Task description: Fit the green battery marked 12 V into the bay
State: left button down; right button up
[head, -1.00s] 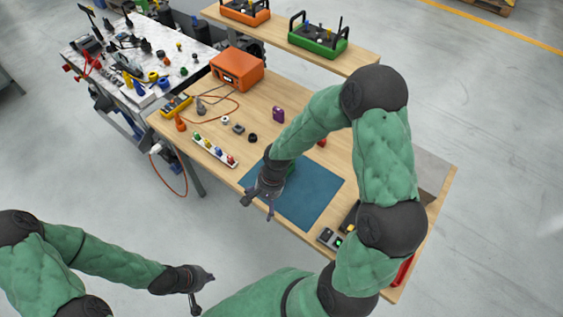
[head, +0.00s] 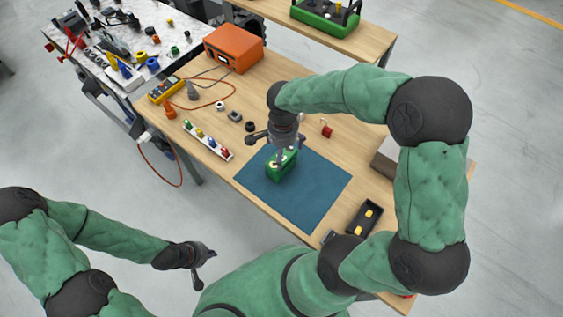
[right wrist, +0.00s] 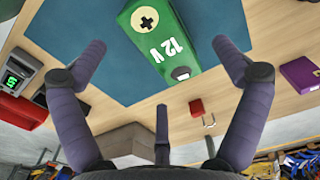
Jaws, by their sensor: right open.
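The green battery (head: 281,170) stands on the blue mat. In the right wrist view the battery (right wrist: 168,42) shows its white "12 V" mark and a plus sign on a pale disc. My right gripper (head: 277,150) is directly over the battery. Its fingers are spread wide in the right wrist view (right wrist: 158,60), with the battery between and beyond them and not clasped. My left gripper (head: 207,266) is off the bench at lower left, fingers apart and empty. A green carrier (head: 318,20) stands on the back bench, cut by the top edge. I cannot make out a bay in it.
The blue mat (head: 320,190) is mostly clear. A red padlock (head: 327,131) lies behind it, and a black tray (head: 354,230) with yellow pieces at right. A purple block (right wrist: 300,73) shows in the right wrist view. A strip of coloured plugs (head: 206,141) and an orange box (head: 232,50) are at left.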

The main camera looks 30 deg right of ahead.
aim_at(284, 158)
notch_tip(284, 158, down, 3)
jog(key=shift+b, duration=0.3)
jog(key=f+b, duration=0.1)
jog(key=f, duration=0.4)
jog(key=shift+s+d+b, duration=0.1)
jog(key=shift+s+b, duration=0.1)
jog(key=shift+b, duration=0.2)
jog(key=shift+r, duration=0.1)
jog(key=c, duration=1.4)
jog(key=shift+w, duration=0.1)
jog(key=c, duration=0.4)
jog(key=shift+r, duration=0.1)
